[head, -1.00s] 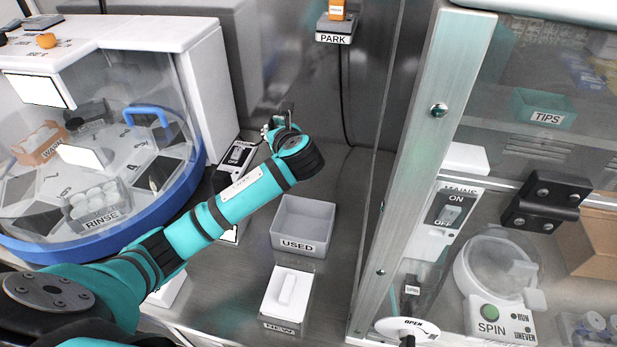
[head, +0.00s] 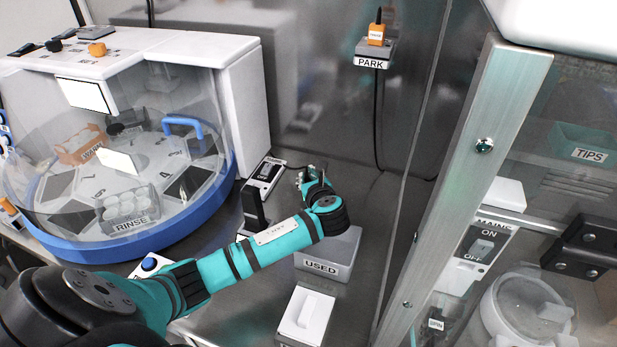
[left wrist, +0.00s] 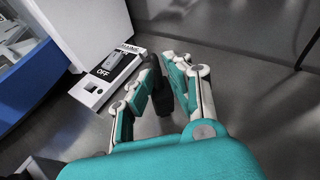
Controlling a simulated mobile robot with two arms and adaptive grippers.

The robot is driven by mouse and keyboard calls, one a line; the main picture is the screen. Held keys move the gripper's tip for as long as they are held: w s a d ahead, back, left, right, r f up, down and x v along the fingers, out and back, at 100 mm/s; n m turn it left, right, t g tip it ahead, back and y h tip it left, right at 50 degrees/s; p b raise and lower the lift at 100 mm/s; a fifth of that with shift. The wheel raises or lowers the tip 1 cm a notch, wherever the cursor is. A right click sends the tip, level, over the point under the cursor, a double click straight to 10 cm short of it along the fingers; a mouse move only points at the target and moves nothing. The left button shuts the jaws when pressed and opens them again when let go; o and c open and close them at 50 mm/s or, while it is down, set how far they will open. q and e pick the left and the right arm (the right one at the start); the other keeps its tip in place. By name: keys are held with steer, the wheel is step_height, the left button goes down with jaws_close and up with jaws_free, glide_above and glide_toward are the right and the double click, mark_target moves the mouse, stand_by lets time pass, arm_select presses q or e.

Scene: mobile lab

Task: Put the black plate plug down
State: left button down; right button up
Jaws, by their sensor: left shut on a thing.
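My left gripper (head: 309,176) is above the grey floor of the bay, to the right of the mains switch box. In the left wrist view its fingers (left wrist: 162,82) are shut on a dark object, the black plate plug (left wrist: 160,92), which hangs between them. In the head view the plug is mostly hidden by the gripper. Whether its lower end touches the floor I cannot tell. The mains switch box (head: 264,176) lies left of the gripper and also shows in the left wrist view (left wrist: 107,74). My right gripper is not in view.
A grey USED bin (head: 335,262) is below my wrist, with a white-lidded box (head: 306,313) in front. A black upright block (head: 252,208) stands by the switch box. An orange plug (head: 376,34) sits in the PARK holder (head: 372,62). A metal post (head: 470,170) bounds the right.

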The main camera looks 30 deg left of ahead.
arm_select(q)
steer(key=shift+f, duration=0.1)
steer(key=shift+f, duration=0.35)
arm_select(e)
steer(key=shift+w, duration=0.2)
arm_select(q)
steer(key=shift+f, duration=0.1)
steer(key=c, duration=1.3)
jaws_free()
steer(key=shift+s+f, duration=0.1)
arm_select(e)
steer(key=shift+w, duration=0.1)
arm_select(q)
steer(key=shift+o, duration=0.2)
steer(key=shift+r, duration=0.5)
steer(key=v, duration=1.2)
steer(key=shift+r, duration=0.2)
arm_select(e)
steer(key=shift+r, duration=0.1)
